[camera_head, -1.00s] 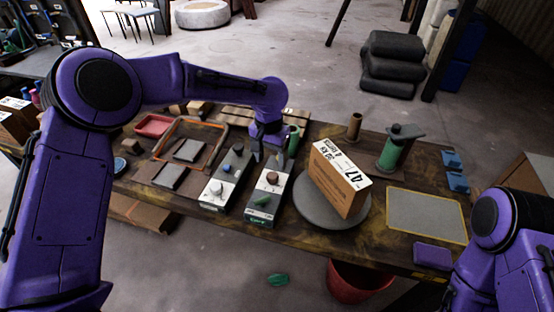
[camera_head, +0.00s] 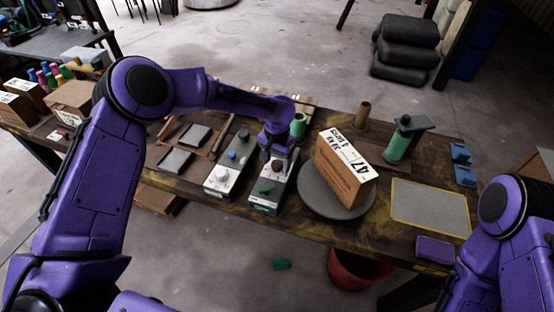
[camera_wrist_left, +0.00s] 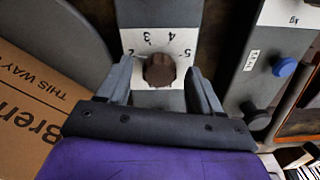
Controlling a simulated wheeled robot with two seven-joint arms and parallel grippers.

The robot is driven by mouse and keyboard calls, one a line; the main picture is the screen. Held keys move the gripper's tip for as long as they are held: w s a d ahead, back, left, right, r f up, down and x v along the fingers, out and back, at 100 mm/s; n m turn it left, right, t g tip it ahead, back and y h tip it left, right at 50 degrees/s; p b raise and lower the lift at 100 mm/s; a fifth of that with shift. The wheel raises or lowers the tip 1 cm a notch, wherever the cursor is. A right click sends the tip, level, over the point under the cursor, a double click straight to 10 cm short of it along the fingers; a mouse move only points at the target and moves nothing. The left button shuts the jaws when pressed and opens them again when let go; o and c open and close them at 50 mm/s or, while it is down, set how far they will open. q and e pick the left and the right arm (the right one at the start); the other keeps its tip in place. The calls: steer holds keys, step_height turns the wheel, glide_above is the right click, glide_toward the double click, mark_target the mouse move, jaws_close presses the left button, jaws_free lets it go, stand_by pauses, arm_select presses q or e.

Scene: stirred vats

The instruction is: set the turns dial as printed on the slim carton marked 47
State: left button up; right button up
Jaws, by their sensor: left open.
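The slim carton marked 47 (camera_head: 345,170) leans tilted on a round grey disc (camera_head: 318,205).
A red bucket (camera_head: 357,269) is below the table.

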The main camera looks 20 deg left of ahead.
arm_select(q)
steer(key=shift+w, duration=0.1)
steer(key=c, duration=1.1)
steer(key=shift+o, duration=0.2)
steer(key=shift+m, duration=0.3)
steer(key=shift+r+m+p, duration=0.1)
steer(key=shift+m+p, duration=0.9)
steer(key=shift+m, duration=0.2)
steer(key=m+p, duration=0.1)
steer(key=m, duration=0.3)
steer(key=shift+m, duration=0.3)
steer(key=m, duration=0.4)
steer(key=shift+m+p, duration=0.3)
steer(key=shift+p, duration=0.05)
steer(key=m, duration=0.5)
steer(key=shift+w, duration=0.1)
steer(key=shift+m, duration=0.4)
